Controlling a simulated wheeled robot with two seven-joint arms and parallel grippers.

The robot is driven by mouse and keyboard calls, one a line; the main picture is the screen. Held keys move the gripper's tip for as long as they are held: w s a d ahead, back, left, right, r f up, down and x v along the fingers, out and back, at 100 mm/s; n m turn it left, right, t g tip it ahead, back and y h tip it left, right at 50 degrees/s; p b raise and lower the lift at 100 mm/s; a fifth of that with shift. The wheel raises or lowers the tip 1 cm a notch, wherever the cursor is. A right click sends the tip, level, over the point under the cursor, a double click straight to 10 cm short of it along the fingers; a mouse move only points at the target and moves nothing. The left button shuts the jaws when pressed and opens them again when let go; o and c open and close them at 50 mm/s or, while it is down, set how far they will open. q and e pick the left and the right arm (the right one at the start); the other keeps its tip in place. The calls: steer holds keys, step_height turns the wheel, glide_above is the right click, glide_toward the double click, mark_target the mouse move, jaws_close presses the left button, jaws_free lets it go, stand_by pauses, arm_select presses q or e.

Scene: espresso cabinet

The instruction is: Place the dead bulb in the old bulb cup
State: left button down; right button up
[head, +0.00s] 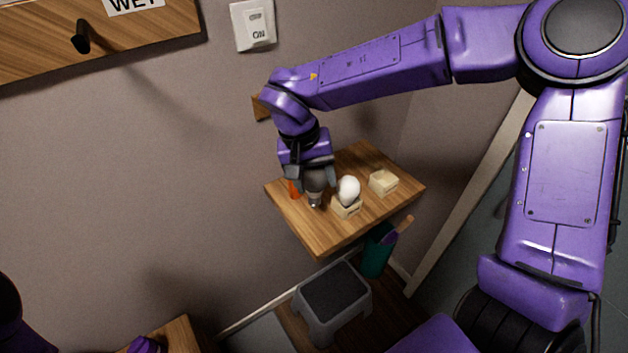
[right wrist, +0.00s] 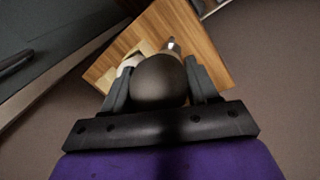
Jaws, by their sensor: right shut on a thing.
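My right gripper (head: 311,178) is shut on a dark grey bulb (head: 315,186), its metal base pointing down over the wooden shelf (head: 319,236). In the right wrist view the bulb's dark round glass (right wrist: 159,82) sits between the two fingers. A white bulb (head: 348,188) stands in a small pale square cup (head: 346,208) just right of the held bulb. A second pale square cup (head: 383,182) stands farther right and looks empty. I cannot tell which cup is the old bulb cup. Whether the held bulb's base touches the shelf is unclear. My left gripper is not in view.
A small orange thing (head: 294,189) is on the shelf, partly hidden by my gripper. A wall switch (head: 253,24) is above. The shelf's front part is clear.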

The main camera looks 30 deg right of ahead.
steer(key=w+f, duration=0.2)
steer(key=f, duration=0.1)
steer(key=w+d+f+p, duration=0.1)
steer(key=w+f, duration=0.1)
steer(key=f, duration=0.1)
steer(key=w+d+f+p, duration=0.1)
steer(key=w+f, duration=0.1)
steer(key=f, duration=0.1)
steer(key=shift+w+d, duration=0.1)
steer(key=shift+d, duration=0.15)
steer(key=shift+w+f, duration=0.1)
steer(key=shift+f, duration=0.4)
steer(key=shift+f, duration=0.15)
steer(key=o, duration=1.1)
steer(key=shift+c, duration=0.2)
